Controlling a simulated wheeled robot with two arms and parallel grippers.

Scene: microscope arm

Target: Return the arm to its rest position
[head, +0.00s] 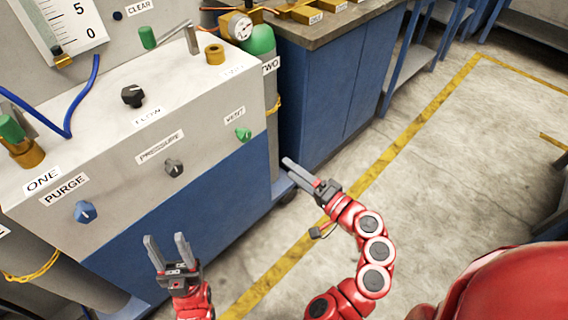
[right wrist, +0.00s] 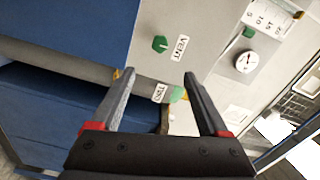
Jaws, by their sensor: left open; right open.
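My right arm (head: 374,252) reaches up from the bottom of the head view, bent in red links. Its gripper (head: 288,163) is seen nearly edge-on, pointing up and left beside the cabinet's right end. In the right wrist view, the gripper (right wrist: 159,73) has its two grey fingers wide apart with nothing between them. My left gripper (head: 165,238) is at the lower left of the head view, open and empty, pointing up in front of the cabinet's blue lower panel. Neither gripper visibly holds anything.
A grey and blue control cabinet (head: 215,165) fills the left, with a blue PURGE knob (head: 85,212), a PRESSURE knob (head: 173,168) and a green VENT knob (head: 243,134). Green-topped cylinders flank it. A blue workbench (head: 325,95) stands behind. The concrete floor (head: 450,170) at right is clear.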

